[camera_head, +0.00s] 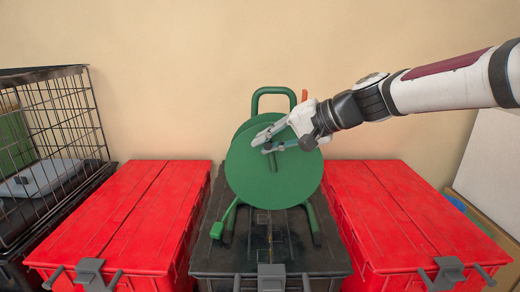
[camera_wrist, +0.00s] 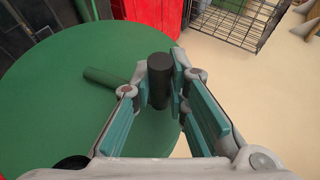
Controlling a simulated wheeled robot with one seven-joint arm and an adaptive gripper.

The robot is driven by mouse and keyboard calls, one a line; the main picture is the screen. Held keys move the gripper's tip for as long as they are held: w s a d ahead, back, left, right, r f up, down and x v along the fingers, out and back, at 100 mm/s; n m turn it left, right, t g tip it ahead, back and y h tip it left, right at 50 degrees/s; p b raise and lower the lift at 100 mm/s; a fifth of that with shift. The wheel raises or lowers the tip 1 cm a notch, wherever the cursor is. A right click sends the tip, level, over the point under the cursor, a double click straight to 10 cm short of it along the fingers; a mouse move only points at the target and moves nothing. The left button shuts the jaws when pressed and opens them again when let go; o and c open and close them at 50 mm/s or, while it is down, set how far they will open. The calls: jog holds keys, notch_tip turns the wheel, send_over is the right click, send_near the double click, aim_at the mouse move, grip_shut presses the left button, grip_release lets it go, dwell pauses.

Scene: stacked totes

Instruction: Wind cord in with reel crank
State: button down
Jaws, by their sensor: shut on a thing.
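A green cord reel (camera_head: 262,180) stands upright on the black tote in the head view, with a round disc face and a tubular top handle. In the wrist view its disc (camera_wrist: 60,110) fills the left side. My gripper (camera_head: 267,141) is in front of the upper part of the disc. In the wrist view my gripper (camera_wrist: 160,92) has its fingers on both sides of a black cylindrical crank knob (camera_wrist: 159,70) and is shut on it. A short dark green rod (camera_wrist: 105,77) lies across the disc left of the knob. The wound cord is hidden.
The black tote (camera_head: 225,262) stands between a left red tote (camera_head: 120,220) and a right red tote (camera_head: 410,220). A wire cage (camera_head: 65,115) is at the far left. A beige wall is close behind the reel. The red lids are clear.

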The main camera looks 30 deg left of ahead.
jog(key=shift+w+d, duration=0.4)
jog(key=shift+d, duration=0.35)
jog(key=shift+f, duration=0.15)
jog(key=c, duration=1.6)
grip_release()
jog(key=shift+o, duration=0.2)
jog(key=v, duration=1.2)
jog(key=shift+w, duration=0.1)
